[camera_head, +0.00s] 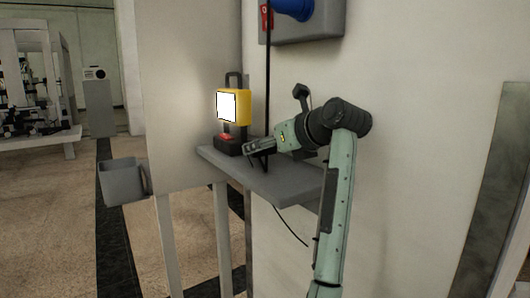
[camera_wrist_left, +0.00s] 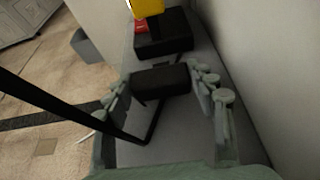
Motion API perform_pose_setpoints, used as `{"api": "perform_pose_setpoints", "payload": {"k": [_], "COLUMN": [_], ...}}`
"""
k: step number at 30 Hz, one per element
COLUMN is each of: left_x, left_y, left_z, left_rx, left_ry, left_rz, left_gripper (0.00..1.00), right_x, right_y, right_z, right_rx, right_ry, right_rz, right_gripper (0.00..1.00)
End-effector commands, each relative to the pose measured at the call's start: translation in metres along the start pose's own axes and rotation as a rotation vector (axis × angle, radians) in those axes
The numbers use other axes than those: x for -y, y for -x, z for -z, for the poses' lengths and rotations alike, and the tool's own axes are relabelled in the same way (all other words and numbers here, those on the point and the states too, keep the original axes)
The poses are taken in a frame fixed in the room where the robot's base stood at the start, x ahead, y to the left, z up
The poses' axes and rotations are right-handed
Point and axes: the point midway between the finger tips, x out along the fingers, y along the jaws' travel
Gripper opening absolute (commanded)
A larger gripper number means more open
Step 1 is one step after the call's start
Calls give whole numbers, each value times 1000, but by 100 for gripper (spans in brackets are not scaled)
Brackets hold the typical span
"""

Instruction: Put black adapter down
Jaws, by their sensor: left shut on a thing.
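The black adapter (camera_wrist_left: 160,82) is a dark box between the fingers of my left gripper (camera_wrist_left: 158,92) in the left wrist view. My left gripper also shows in the head view (camera_head: 250,149), low over the grey shelf (camera_head: 285,182). In the head view the fingers largely hide the adapter. I cannot tell whether its underside touches the shelf. A black cable (camera_wrist_left: 85,112) runs across the left wrist view and bends up toward the adapter. My right gripper is not in view.
A yellow lamp (camera_head: 240,105) with a lit white face stands on a black base (camera_head: 229,146) at the shelf's far end. A blue plug (camera_head: 294,9) sits in a grey wall box above. A grey bin (camera_head: 122,182) is left of the shelf. The wall borders the shelf's right side.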

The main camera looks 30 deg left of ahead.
Motion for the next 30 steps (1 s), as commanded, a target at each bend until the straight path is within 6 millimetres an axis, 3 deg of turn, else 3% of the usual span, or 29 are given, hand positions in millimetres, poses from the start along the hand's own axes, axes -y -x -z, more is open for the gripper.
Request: {"api": "perform_pose_setpoints", "payload": {"k": [5,17,27,28,30], "left_x": [0,0,-1,-1,-1], "left_y": [-7,-8,-9,-9,-8], "left_z": [16,18,20,20,20], "left_rx": [1,1,1,1,1], "left_ry": [0,1,1,1,1], "left_rz": [-1,-1,-1,-1,-1], "left_gripper": [19,19,19,58,67], "right_x": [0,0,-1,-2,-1], "right_y": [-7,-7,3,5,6], "right_z": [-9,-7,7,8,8], "right_rx": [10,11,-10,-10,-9], "right_ry": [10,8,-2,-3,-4], "right_rz": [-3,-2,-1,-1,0], "right_gripper": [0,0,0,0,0]}}
